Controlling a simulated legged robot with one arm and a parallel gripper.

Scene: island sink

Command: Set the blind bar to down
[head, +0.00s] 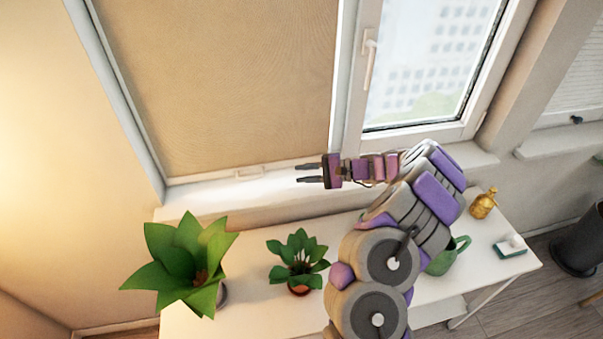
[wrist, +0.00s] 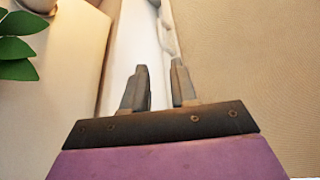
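The tan blind (head: 220,80) is lowered over the left window pane. Its bottom bar (head: 215,177) runs along the lower edge just above the sill, with a small pale handle (head: 249,173) at its middle. My gripper (head: 308,173) is in front of the bar's right part, right of the handle, pointing left. Its two fingers are apart with nothing visible between them. In the wrist view, my gripper (wrist: 158,85) also shows its fingers apart, with the blind (wrist: 245,70) on the right. I cannot tell whether a finger touches the bar.
A white table (head: 345,237) stands below the sill (head: 215,200). On it are a large plant (head: 185,262), a small potted plant (head: 298,260), a green watering can (head: 445,258), and a gold bottle (head: 483,204). A window handle (head: 369,60) is above my arm.

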